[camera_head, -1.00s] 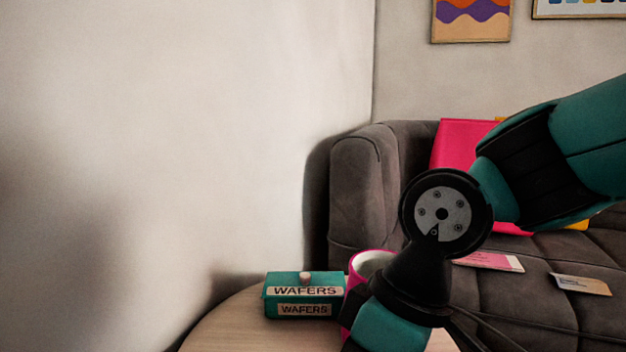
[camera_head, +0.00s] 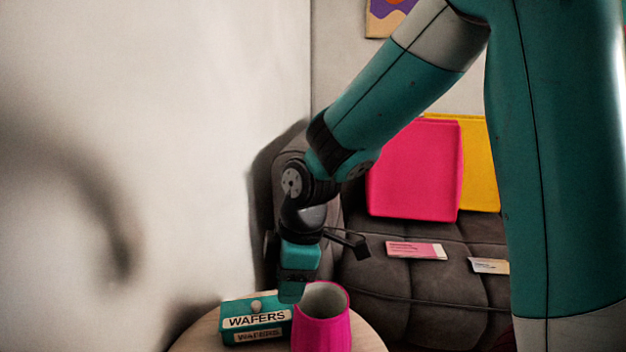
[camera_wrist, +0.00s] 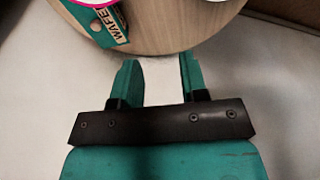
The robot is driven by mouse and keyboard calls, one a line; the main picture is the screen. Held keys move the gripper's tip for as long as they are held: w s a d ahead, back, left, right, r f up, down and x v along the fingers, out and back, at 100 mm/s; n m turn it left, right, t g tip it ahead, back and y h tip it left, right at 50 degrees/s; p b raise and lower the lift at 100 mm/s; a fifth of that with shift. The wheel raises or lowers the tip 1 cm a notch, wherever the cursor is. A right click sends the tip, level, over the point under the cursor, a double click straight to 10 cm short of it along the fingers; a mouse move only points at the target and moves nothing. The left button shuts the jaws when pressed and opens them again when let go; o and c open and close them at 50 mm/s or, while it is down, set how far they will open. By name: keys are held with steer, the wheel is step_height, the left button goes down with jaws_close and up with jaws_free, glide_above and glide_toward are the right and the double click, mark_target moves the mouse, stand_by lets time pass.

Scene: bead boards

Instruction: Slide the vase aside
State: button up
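The vase (camera_head: 322,328) is bright pink with a pale inside, and stands upright on the round table. In the head view it is just right of the wafers tin, its base cut off by the picture's edge. My gripper (camera_head: 291,294) points down at the vase's upper left, between vase and tin; contact cannot be told. In the wrist view, my gripper (camera_wrist: 158,62) has its two teal fingers apart with nothing between them, near the table's rim. A pink-edged pale piece (camera_wrist: 72,3) at the top left there may be part of the vase.
A green wafers tin (camera_head: 256,318) with a knob sits left of the vase; it also shows in the wrist view (camera_wrist: 92,22). The wooden table (camera_head: 196,338) is small. Behind stands a grey sofa (camera_head: 400,285) with pink and yellow cushions. A wall is at left.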

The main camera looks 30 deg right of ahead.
steer(key=w+d+r+n+h+p, duration=0.2)
steer(key=w+d+n+p, duration=0.3)
steer(key=w+d+p, duration=0.2)
steer(key=shift+d+r+p, duration=0.3)
steer(key=shift+d+p, duration=0.45)
steer(key=shift+d, duration=0.35)
steer(key=b, duration=0.2)
glide_above(309, 313)
step_height(309, 313, down, 17)
steer(key=shift+f, duration=0.15)
steer(key=shift+c, duration=0.2)
jaws_close()
